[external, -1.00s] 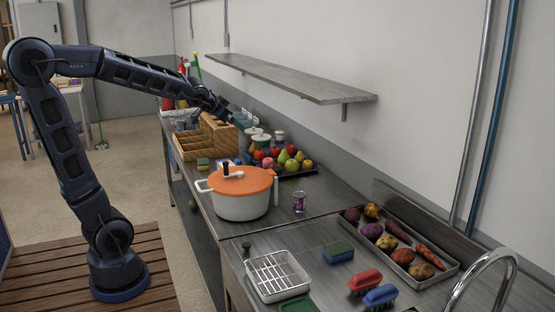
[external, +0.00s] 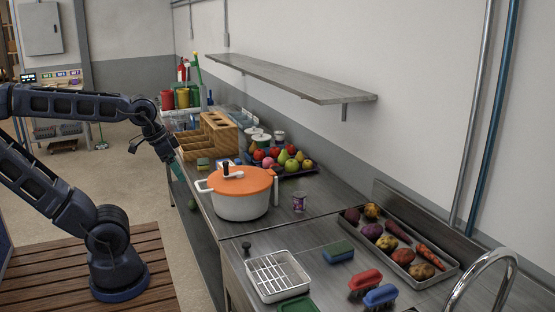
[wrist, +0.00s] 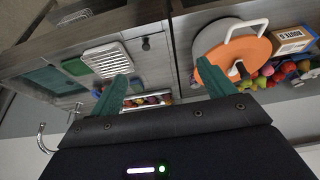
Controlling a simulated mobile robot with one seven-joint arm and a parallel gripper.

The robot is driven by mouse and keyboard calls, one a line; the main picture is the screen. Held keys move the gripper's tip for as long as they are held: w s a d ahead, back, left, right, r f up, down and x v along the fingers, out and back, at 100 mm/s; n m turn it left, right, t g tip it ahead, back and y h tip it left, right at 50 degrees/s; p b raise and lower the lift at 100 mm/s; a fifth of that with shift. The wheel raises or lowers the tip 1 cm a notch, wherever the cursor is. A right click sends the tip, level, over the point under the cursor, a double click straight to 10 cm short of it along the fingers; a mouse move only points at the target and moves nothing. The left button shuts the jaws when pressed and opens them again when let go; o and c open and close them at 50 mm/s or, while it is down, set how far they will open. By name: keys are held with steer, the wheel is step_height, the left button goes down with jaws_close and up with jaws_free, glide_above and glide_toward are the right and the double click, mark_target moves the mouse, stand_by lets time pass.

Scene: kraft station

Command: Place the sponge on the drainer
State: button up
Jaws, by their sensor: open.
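A sponge with a green top and blue lower layer (external: 338,251) lies on the steel counter in the external view. The white wire drainer (external: 277,277) stands to its left, apart from it, with its visible rack empty. The drainer also shows in the wrist view (wrist: 107,59). My gripper (external: 174,167) is open and empty, beside the counter's left edge, far from the drainer. In the wrist view its green fingers stand wide apart (wrist: 162,72).
A white pot with orange lid (external: 240,194) stands between my gripper and the drainer. Behind it are a fruit tray (external: 287,174) and wooden organiser (external: 188,148). A vegetable tray (external: 446,272), red and blue brushes (external: 366,281) and a tap (external: 484,264) are on the right.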

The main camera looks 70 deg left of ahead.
steer(key=w+a+r+n+g, duration=0.1)
steer(key=w+a+r+n, duration=0.35)
steer(key=w+a, duration=0.85)
steer(key=w+a+f+n+g, duration=0.15)
steer(key=w+a+n, duration=0.25)
steer(key=w+a, duration=1.05)
steer(key=n+g, duration=0.2)
steer(key=n, duration=0.5)
glide_above(203, 161)
step_height(203, 161, down, 22)
steer(key=shift+d+f, duration=0.15)
steer(key=shift+f, duration=4.9)
steer(key=c, duration=1.1)
steer(key=shift+r, duration=0.1)
